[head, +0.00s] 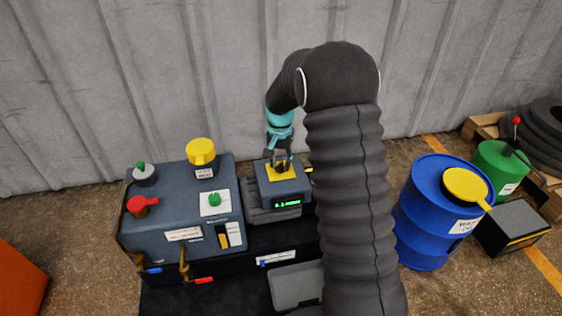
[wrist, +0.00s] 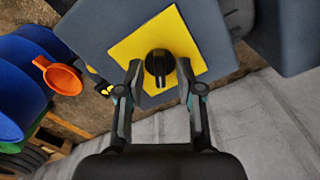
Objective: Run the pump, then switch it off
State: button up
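The pump unit (head: 287,191) is a grey-blue box on a ribbed dark body, with a small green lit readout (head: 288,204) on its front; the digits are too small to read. On its top is a yellow plate (head: 271,175), which also shows in the wrist view (wrist: 128,47). A black rotary knob (wrist: 159,64) sits on this plate. My gripper (wrist: 160,72) is above the pump, with one finger on each side of the knob. The fingers are open, with a gap to the knob on both sides. In the head view my gripper (head: 280,158) hides the knob.
Left of the pump is a larger grey cabinet (head: 150,232) with a red handle (head: 142,205), a yellow cap (head: 201,152) and a green knob (head: 214,199). A blue drum (head: 425,225) and a green drum (head: 490,165) stand at right. A corrugated wall (head: 180,70) is behind.

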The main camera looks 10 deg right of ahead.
aim_at(280, 164)
notch_tip(280, 164, up, 12)
dwell(0.6)
jog(key=s+r+n+t, duration=0.2)
jog(key=s+r, duration=0.1)
jog(key=s, duration=0.8)
jog(key=s+r+n+t, duration=0.1)
jog(key=s+r+n, duration=0.1)
jog(key=s, duration=1)
jog(key=s+r+n+t, duration=0.2)
jog(key=s+r, duration=0.1)
jog(key=s, duration=0.9)
jog(key=shift+r+t, duration=0.3)
jog(key=shift+r, duration=0.1)
